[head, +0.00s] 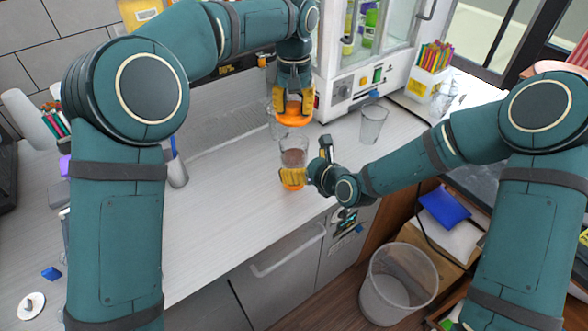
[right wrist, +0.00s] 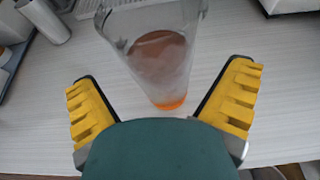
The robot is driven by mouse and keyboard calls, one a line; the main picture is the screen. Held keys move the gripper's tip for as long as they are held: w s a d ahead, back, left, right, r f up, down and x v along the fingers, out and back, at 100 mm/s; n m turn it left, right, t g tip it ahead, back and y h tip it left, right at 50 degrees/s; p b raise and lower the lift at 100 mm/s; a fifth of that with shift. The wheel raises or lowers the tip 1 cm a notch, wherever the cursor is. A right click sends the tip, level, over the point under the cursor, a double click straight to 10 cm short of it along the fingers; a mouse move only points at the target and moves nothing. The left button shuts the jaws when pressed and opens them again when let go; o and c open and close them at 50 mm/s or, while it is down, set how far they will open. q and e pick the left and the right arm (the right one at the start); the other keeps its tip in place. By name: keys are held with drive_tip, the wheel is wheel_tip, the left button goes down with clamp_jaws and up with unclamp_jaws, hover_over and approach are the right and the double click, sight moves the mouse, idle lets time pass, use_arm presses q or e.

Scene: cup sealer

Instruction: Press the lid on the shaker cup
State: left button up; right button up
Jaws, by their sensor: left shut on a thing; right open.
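The shaker cup (head: 293,153) is clear with an orange bottom and dark contents. It stands upright on the counter near the front edge. It also shows in the right wrist view (right wrist: 160,58), with its mouth cut off by the top edge. My left gripper (head: 294,100) points down and is shut on the orange lid (head: 293,118), holding it above and slightly behind the cup. My right gripper (head: 308,164) is open low beside the cup. In the right wrist view its yellow fingers (right wrist: 162,95) stand either side of the cup's lower part, with gaps on both sides.
An empty clear glass (head: 373,125) stands right of the cup, before the white sealing machine (head: 350,88). A white box of colored sticks (head: 428,82) is farther right. A bin (head: 397,285) stands on the floor. The counter (head: 225,215) left of the cup is clear.

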drive_tip(key=shift+x, duration=2)
drive_tip(key=c, duration=1.2)
